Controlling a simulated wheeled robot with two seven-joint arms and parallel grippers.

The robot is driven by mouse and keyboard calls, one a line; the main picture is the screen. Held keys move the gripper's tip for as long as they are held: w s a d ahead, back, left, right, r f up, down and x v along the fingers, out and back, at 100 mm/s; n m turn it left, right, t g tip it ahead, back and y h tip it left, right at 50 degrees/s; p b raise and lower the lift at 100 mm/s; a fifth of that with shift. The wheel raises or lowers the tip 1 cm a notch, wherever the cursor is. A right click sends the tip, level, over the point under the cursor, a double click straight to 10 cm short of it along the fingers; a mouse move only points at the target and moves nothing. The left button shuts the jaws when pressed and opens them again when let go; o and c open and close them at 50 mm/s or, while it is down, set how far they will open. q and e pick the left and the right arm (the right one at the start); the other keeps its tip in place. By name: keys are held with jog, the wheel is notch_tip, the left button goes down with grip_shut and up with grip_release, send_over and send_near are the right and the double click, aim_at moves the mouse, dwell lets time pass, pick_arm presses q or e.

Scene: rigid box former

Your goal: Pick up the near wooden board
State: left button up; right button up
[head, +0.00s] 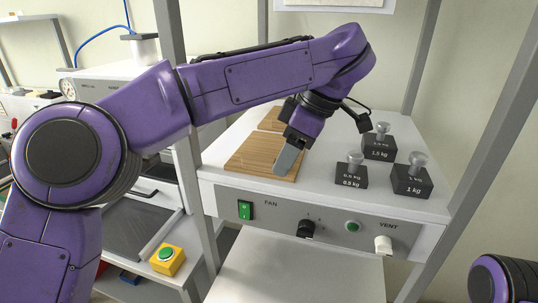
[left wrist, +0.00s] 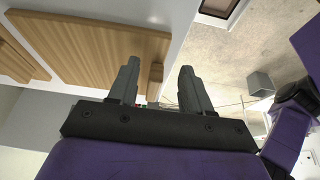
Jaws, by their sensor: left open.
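The near wooden board (head: 252,153) lies flat on the white bench top, left of centre in the head view. A second wooden board (head: 271,120) lies behind it, partly hidden by my arm. My left gripper (head: 289,160) is over the right part of the near board, fingers pointing down. In the left wrist view my left gripper (left wrist: 156,88) is open, its two fingers apart. A large board (left wrist: 95,42) shows beside the left finger, and a small wooden piece (left wrist: 155,78) shows between the fingers. I cannot tell whether the fingers touch wood. My right gripper is not in view.
Three dark weights with metal knobs, labelled 1.5 kg (head: 379,147), 0.5 kg (head: 351,176) and 1 kg (head: 412,181), stand right of the boards. Grey posts (head: 186,150) frame the bench. A control panel (head: 325,224) runs along its front. A yellow button box (head: 167,261) is lower left.

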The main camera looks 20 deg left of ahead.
aim_at(260, 156)
pick_arm(q)
jog(key=a, duration=0.5)
jog(key=shift+w+f, duration=0.15)
jog(key=shift+f, duration=0.2)
jog(key=shift+a+f, duration=0.25)
jog(key=shift+d, duration=0.2)
jog(key=c, duration=0.4)
jog(key=shift+d, duration=0.1)
grip_shut()
jog(key=shift+r, duration=0.15)
